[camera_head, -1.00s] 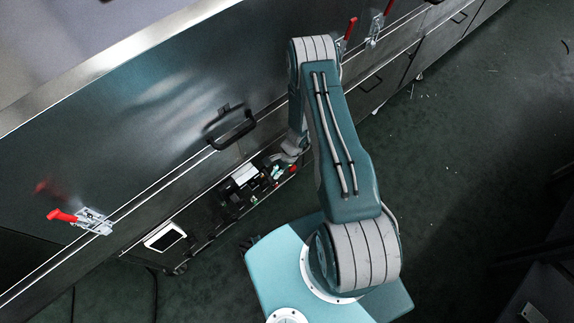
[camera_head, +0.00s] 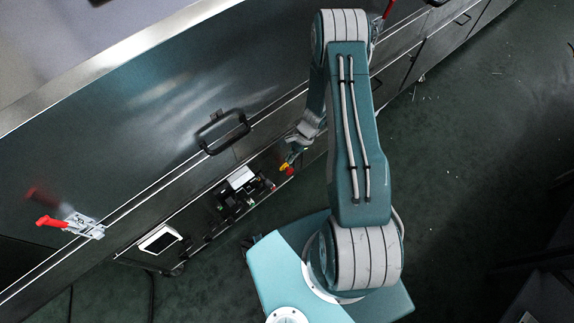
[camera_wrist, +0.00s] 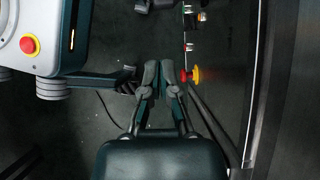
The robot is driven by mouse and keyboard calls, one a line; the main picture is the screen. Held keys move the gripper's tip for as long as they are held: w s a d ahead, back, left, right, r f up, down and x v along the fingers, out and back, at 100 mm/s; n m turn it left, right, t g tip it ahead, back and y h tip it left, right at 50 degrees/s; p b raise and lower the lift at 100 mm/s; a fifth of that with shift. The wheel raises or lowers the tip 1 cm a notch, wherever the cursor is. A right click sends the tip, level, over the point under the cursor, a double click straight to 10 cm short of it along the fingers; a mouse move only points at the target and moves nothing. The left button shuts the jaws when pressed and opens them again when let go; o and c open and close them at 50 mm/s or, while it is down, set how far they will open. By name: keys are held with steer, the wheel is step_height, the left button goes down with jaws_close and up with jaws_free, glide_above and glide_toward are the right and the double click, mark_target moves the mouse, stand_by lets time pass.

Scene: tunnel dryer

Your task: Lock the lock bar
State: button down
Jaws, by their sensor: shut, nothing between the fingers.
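A red-handled toggle clamp (camera_head: 80,225) sits on the steel cabinet front at left in the head view, its red lever pointing left. Another red handle (camera_head: 388,10) shows at the top, partly hidden by my arm. Which of these is the lock bar, I cannot tell. A black loop handle (camera_head: 222,131) is on the cabinet between them. My gripper (camera_wrist: 158,66) is shut and empty in the wrist view, its fingertips together over dark floor. In the head view its end is small, near a red and yellow button, well apart from the left clamp.
The steel cabinet (camera_head: 120,150) runs diagonally. Below it is an open control box (camera_head: 238,200) with a white-framed screen (camera_head: 160,239). The red and yellow button (camera_wrist: 193,75) stands just right of my fingers in the wrist view. Green floor (camera_head: 470,150) at right is clear.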

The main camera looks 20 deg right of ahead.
step_height(320, 180, up, 33)
steer(key=w+a+n+t+h, duration=0.2)
steer(key=n+h, duration=0.1)
steer(key=n, duration=0.5)
steer(key=s+a+r+n+t+h, duration=0.2)
steer(key=s+r+n+t, duration=0.3)
steer(key=s+r, duration=1.2)
steer(key=shift+n+h, duration=0.6)
steer(key=shift+n, duration=0.3)
steer(key=shift+a, duration=0.15)
